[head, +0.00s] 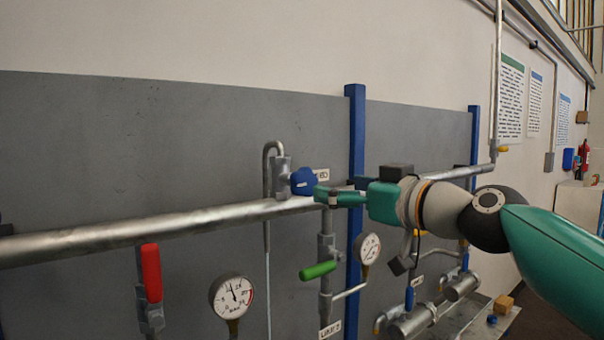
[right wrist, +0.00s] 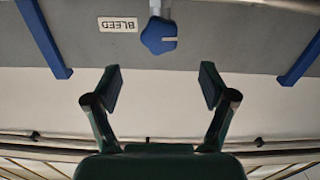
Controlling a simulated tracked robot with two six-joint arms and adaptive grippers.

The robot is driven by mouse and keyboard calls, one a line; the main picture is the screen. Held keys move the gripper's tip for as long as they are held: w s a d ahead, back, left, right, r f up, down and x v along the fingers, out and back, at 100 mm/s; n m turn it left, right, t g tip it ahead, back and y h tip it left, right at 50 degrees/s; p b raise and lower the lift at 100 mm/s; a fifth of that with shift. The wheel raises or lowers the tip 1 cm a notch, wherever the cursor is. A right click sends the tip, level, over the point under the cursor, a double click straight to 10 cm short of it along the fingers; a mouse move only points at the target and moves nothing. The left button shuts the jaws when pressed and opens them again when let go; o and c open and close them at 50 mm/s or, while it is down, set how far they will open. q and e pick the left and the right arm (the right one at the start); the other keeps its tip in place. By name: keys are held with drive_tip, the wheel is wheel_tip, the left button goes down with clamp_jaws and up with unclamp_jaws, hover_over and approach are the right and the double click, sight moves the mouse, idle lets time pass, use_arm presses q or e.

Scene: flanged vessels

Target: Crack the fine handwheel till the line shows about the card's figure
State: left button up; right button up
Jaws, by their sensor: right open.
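A blue lobed handwheel (head: 304,181) sits on a small valve on the large horizontal pipe (head: 150,228). In the right wrist view the handwheel (right wrist: 159,36) has a slot in its face and a BLEED label (right wrist: 118,24) beside it. My right gripper (head: 324,194) is just right of the handwheel in the head view. In the right wrist view its fingers (right wrist: 162,86) are spread and empty, with the handwheel beyond the tips, apart from them. A left gauge (head: 232,296) and a right gauge (head: 368,248) show dark needles; their figures are too small to read surely. My left gripper is not in view.
Printed sheets (head: 511,98) hang on the right wall, unreadable. Lower pipework crowds the right.

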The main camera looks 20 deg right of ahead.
sight(308, 181)
drive_tip(key=p+x, duration=0.3)
drive_tip(key=x, duration=0.7)
drive_tip(key=shift+w+a+p, duration=0.15)
drive_tip(key=shift+w+p, duration=0.05)
drive_tip(key=shift+p, duration=0.15)
